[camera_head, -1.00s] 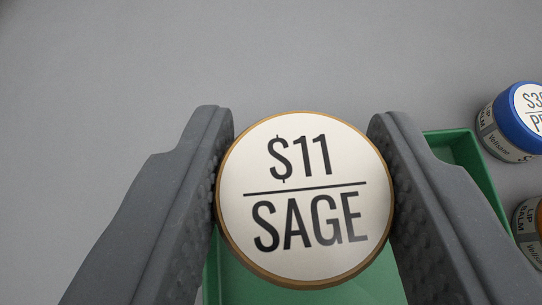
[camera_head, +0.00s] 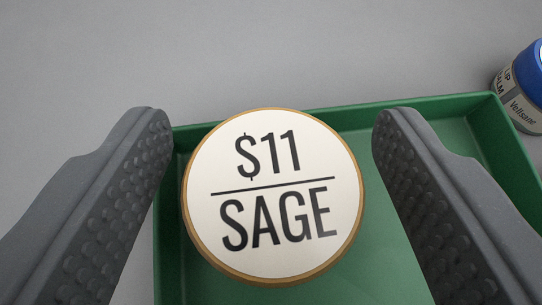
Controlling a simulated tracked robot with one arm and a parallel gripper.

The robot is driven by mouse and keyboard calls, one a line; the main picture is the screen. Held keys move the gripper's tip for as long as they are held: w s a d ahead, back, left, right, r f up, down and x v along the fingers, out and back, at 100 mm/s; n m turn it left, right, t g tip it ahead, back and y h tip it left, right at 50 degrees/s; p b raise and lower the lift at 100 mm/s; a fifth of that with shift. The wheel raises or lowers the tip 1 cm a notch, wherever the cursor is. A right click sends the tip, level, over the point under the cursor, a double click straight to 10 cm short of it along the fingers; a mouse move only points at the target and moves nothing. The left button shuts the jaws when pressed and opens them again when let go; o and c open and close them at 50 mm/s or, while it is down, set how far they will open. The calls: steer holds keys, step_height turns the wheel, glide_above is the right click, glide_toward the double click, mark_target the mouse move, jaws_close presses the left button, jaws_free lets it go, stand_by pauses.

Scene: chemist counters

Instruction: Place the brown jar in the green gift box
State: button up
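The brown jar (camera_head: 273,196) shows its round white lid, marked "$11 SAGE", with a thin brown rim. It is inside the outline of the green gift box (camera_head: 430,103), near the box's left and back walls. The lid hides the jar's body, so its contact with the box floor is not visible. My gripper (camera_head: 272,120) is open, one finger on each side of the jar. There is a gap between each finger and the lid.
A jar with a blue lid (camera_head: 531,75) stands on the grey counter (camera_head: 250,50), just beyond the box's back right corner. The counter behind the box is clear.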

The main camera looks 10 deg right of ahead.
steer(key=shift+r, duration=0.1)
steer(key=shift+s+a+r, duration=0.1)
steer(key=shift+s+r, duration=0.2)
steer(key=shift+s, duration=0.05)
steer(key=p+v, duration=0.2)
steer(key=v, duration=0.9)
steer(key=shift+s, duration=0.1)
